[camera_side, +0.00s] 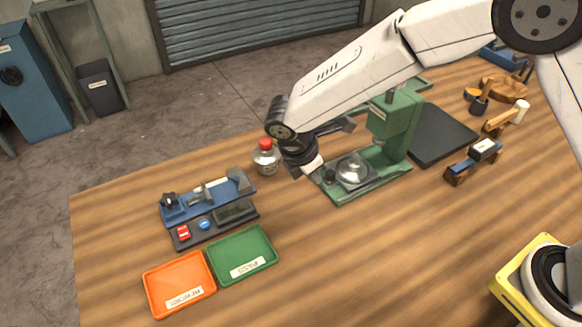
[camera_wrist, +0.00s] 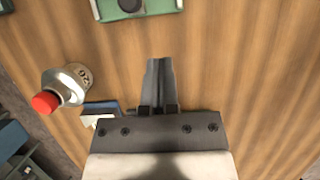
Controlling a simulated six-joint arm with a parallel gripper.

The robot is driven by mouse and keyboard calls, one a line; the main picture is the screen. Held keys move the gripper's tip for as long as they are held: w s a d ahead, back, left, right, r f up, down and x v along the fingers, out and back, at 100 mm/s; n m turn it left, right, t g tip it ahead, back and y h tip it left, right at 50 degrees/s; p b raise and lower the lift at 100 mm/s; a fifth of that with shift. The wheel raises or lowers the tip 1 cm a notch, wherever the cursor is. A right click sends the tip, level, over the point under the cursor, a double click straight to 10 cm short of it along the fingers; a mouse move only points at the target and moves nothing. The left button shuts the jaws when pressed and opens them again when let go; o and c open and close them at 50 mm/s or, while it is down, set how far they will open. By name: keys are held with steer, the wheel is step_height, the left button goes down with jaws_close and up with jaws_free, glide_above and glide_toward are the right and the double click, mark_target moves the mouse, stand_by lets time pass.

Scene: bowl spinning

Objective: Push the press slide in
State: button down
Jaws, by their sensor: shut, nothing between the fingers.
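The green press (camera_side: 395,125) stands on the wooden bench, with a round metal dish (camera_side: 352,170) on its slide over the green base. A dark round knob (camera_side: 328,177) sits at the slide's left end. In the wrist view the green end of the press (camera_wrist: 158,7) and the dark knob (camera_wrist: 130,5) show at the top edge. My gripper (camera_wrist: 160,62) is shut and empty, with its fingertips short of the green part and apart from it. In the side view my gripper (camera_side: 316,170) is just left of the knob, its fingers mostly hidden.
A red-capped bottle (camera_side: 266,160) stands close left of my gripper, also in the wrist view (camera_wrist: 68,84). A blue fixture (camera_side: 208,195) and orange (camera_side: 180,285) and green (camera_side: 243,256) trays lie further left. A dark mat (camera_side: 442,135) lies right of the press.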

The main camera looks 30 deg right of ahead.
mark_target(324, 185)
steer(key=shift+v, duration=1.35)
steer(key=shift+w, duration=0.15)
steer(key=shift+w+a+r+m+g, duration=0.1)
steer(key=shift+w+a+m+g, duration=0.1)
steer(key=shift+w+a+m, duration=0.45)
steer(key=shift+w+a+r+m+g, duration=0.1)
steer(key=shift+w+a+m+g, duration=0.2)
steer(key=shift+w, duration=0.8)
steer(key=shift+w+a+r+m+g, duration=0.1)
steer(key=shift+w+a+m, duration=0.2)
steer(key=shift+w+m, duration=0.4)
steer(key=shift+w+f, duration=0.1)
steer(key=shift+f, duration=0.05)
steer(key=x, duration=1)
steer(key=shift+f, duration=0.1)
steer(key=shift+d, duration=0.95)
steer(key=shift+s+d, duration=0.25)
steer(key=shift+d, duration=0.2)
steer(key=shift+s+d, duration=0.25)
steer(key=shift+d, duration=0.25)
